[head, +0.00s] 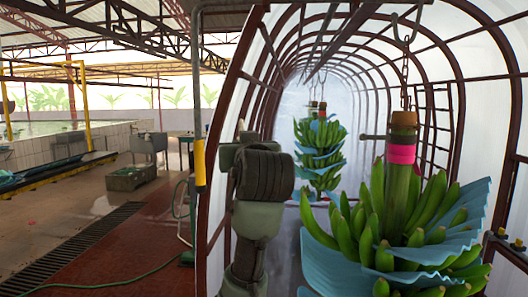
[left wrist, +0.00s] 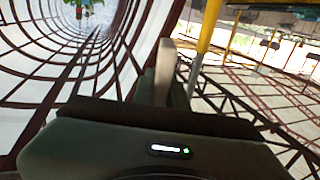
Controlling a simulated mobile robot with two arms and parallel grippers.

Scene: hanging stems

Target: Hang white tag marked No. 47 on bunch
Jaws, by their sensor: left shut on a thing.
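A large green banana bunch (head: 385,225) hangs at the right of the head view, with blue sheets between its hands. Its thick stalk (head: 401,175) carries a pink band (head: 401,154) and hangs upright from a chain. My left gripper (left wrist: 166,82) shows in the left wrist view, shut on a narrow pale thing (left wrist: 165,62). I cannot read any marking on it or tell if it is the white tag. In the head view my left arm stands left of the near bunch, clearly apart from it. My right gripper is in neither view.
A second bunch (head: 320,150) with blue sheets hangs farther down the arched tunnel. A chain (head: 404,80) and hook hold the near bunch. A post with a yellow sleeve (head: 199,163) stands left of my arm. A green hose (head: 120,284) lies on the floor.

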